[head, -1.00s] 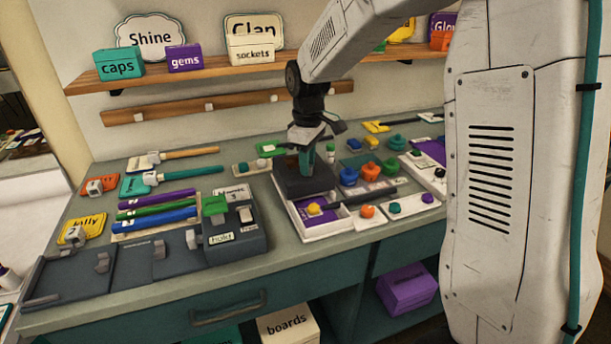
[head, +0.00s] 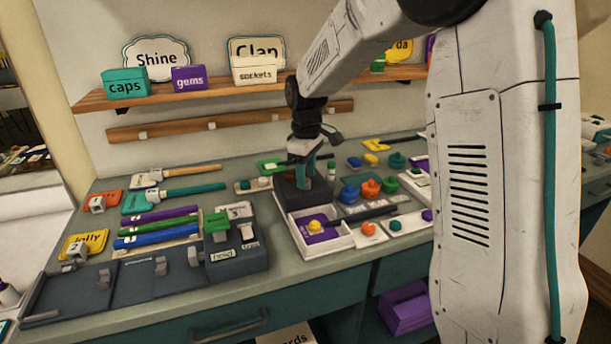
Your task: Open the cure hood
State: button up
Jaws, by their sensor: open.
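A dark grey box (head: 287,193), which seems to be the cure hood, stands at the middle of the bench. A white tray (head: 334,245) sticks out in front of it, with a purple card (head: 318,236) and a yellow knob-like piece (head: 316,225) in plain view. My gripper (head: 305,165) is open and points down right at the box's top. An upright teal piece shows between or just behind the jaws; I cannot tell whether it is the hood's handle or whether the jaws touch it. The hood's far side is hidden.
Blue, orange and green knobs (head: 371,188) stand close right of the hood. A dark hold unit (head: 237,262) with a green flag and a lever is to the left, beside several coloured rods (head: 158,228). A shelf (head: 215,88) with boxes runs behind.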

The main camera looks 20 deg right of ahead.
notch_tip(320, 180, up, 7)
jog(key=shift+r, duration=0.1)
dwell(0.7)
jog(key=s+a+m, duration=0.1)
jog(key=s+m, duration=0.3)
jog(key=s, duration=1.3)
jog(key=s+a+r+m+t, duration=0.1)
jog(key=s+m, duration=0.3)
jog(key=s, duration=1.4)
jog(key=shift+a+r, duration=0.15)
jog(key=shift+a, duration=0.5)
